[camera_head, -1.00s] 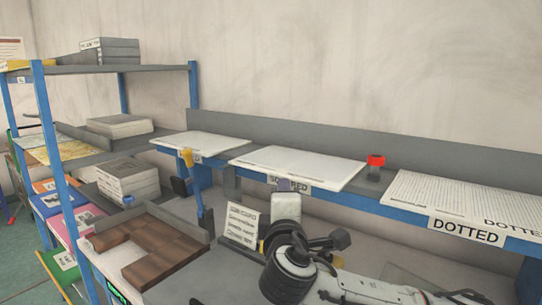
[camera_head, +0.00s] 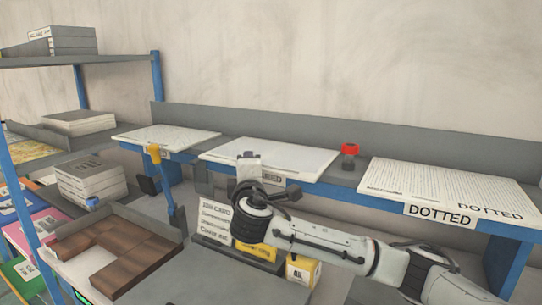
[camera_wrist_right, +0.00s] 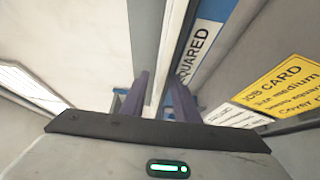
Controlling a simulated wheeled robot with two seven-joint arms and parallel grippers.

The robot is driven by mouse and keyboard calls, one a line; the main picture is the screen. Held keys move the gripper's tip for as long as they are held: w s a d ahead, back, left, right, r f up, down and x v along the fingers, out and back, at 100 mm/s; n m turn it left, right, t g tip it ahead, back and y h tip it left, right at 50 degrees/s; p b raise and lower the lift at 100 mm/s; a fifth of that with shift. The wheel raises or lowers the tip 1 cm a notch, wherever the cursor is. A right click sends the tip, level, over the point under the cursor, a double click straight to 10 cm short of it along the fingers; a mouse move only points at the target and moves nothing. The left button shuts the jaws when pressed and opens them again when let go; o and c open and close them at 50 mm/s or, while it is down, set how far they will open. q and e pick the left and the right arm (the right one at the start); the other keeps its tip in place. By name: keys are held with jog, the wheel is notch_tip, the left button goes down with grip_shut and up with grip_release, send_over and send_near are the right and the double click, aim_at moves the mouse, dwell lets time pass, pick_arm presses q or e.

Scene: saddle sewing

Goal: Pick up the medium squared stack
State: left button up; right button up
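The squared stack (camera_head: 290,155) is a flat white stack in the middle of the raised shelf in the head view. In the right wrist view, the two purple fingers (camera_wrist_right: 160,100) stand apart with a narrow gap. A pale edge runs down towards this gap, beside the "SQUARED" label (camera_wrist_right: 195,55). I cannot tell whether the fingers touch the stack. My left gripper is not in view.
The dotted stack (camera_head: 450,185) lies to the right, and another white stack (camera_head: 165,137) to the left. A red-topped object (camera_head: 349,155) stands behind the shelf edge. Job cards (camera_head: 215,220) stand below. A yellow-topped post (camera_head: 154,153) rises left of my arm.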

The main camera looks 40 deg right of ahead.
jog(key=shift+w+d, duration=0.2)
jog(key=shift+w, duration=0.2)
jog(key=shift+c, duration=0.3)
grip_shut()
jog(key=shift+r, duration=0.1)
